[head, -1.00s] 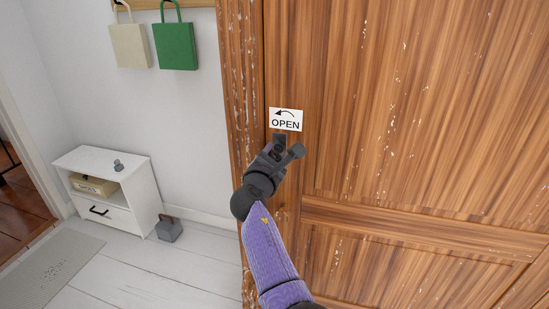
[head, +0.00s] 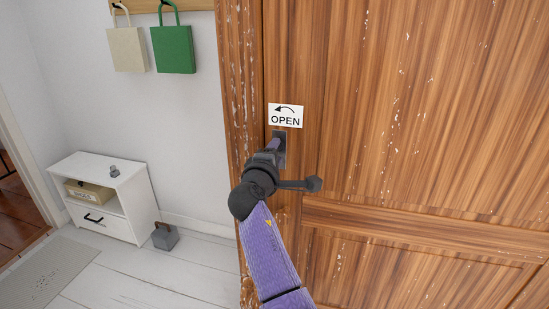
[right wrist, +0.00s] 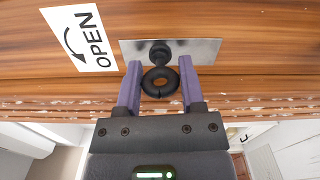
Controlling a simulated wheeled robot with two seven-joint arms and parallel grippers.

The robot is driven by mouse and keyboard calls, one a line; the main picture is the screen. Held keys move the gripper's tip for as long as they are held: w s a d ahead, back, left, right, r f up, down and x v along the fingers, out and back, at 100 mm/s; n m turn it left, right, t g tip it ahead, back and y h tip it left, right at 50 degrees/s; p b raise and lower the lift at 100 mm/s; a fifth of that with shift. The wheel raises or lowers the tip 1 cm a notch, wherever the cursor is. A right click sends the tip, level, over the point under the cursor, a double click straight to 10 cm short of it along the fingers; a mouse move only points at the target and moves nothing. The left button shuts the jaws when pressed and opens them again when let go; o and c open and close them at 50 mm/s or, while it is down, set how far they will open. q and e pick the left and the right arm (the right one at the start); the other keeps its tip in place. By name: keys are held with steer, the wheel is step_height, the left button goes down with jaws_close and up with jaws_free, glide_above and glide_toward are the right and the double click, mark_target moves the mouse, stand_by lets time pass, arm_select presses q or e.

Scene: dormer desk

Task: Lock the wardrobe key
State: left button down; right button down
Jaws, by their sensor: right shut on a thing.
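The wardrobe door (head: 420,110) is brown streaked wood and stands closed in the head view. A metal lock plate (head: 279,134) sits under the white OPEN sign (head: 285,115), whose curved arrow points left. In the right wrist view, the dark key (right wrist: 160,92) has a ring-shaped bow, and its stem meets the lock plate (right wrist: 205,48). My right gripper (head: 275,148) is at the lock, shut on the key, with one purple finger on each side of the bow. In the head view the gripper hides the key. My left gripper is not in view.
A white cabinet (head: 128,190) with a box on its shelf stands at left. A grey doorstop-like block (head: 165,238) is on the floor beside it. Beige (head: 128,45) and green (head: 173,50) bags hang on the wall.

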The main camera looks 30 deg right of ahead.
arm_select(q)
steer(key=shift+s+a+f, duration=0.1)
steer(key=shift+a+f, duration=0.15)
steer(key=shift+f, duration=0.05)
arm_select(e)
steer(key=shift+f+m, duration=0.1)
steer(key=shift+m, duration=0.5)
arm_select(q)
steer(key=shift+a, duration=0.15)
arm_select(e)
steer(key=shift+c, duration=2.4)
jaws_free()
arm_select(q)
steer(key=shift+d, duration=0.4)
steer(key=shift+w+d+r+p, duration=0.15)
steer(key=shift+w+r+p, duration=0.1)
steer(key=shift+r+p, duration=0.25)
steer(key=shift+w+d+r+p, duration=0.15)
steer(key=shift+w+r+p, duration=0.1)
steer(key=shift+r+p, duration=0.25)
arm_select(e)
steer(key=v, duration=1)
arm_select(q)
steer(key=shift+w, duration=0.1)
